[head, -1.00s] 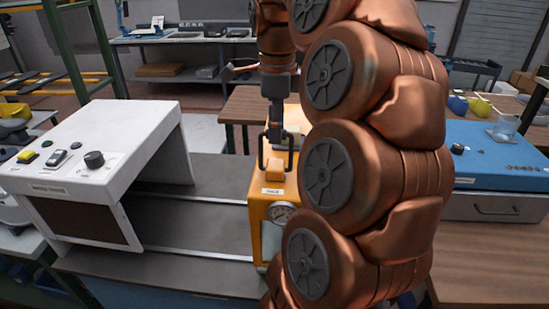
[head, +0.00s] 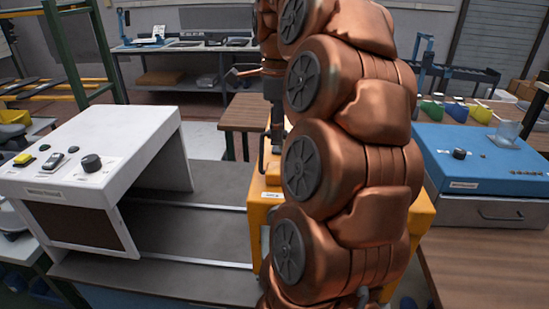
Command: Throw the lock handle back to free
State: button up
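The yellow machine (head: 257,215) stands on the bench in the middle, with a small white label on its front. My gripper (head: 273,168) points down over its top. Its black left finger stands out to the side, spread from the gripper body; the right finger is behind my copper arm. A small orange block on the machine's top lies below the gripper, mostly hidden. I cannot tell whether the gripper touches anything.
A white console (head: 95,165) with a knob and buttons stands left on the grey bench (head: 185,225). A blue unit (head: 480,160) with a drawer stands right on a wooden table (head: 475,250). Coloured bins (head: 457,111) are behind it. A wooden table (head: 243,112) is behind the machine.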

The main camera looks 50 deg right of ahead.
jog(key=shift+s+a+b, duration=0.2)
jog(key=shift+a+b, duration=0.15)
jog(key=shift+b, duration=0.3)
notch_tip(320, 180, up, 7)
jog(key=p, duration=0.6)
jog(key=shift+p, duration=0.3)
